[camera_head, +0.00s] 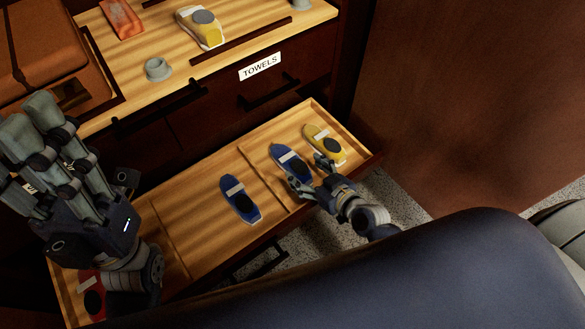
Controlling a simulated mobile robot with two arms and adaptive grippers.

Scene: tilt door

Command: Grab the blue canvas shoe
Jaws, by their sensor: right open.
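Two blue shoes with dark openings and pale labels lie in the open drawer (158,222). One blue shoe (240,199) is in the middle compartment, and the other blue shoe (287,157) is in the right compartment. I cannot tell their material. My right gripper (311,173) is open over the near end of the right compartment's blue shoe, one finger on each side of that end. Whether it touches the shoe is unclear. My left gripper (40,140) looms large at the left, away from both blue shoes; its fingertips are not clear.
A yellow shoe (325,144) lies close to the right of my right gripper. A red shoe (92,296) is in the drawer's left part. Low dividers split the drawer. Above, the cabinet top (150,33) holds another shoe (201,27) and a grey cup (158,69).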

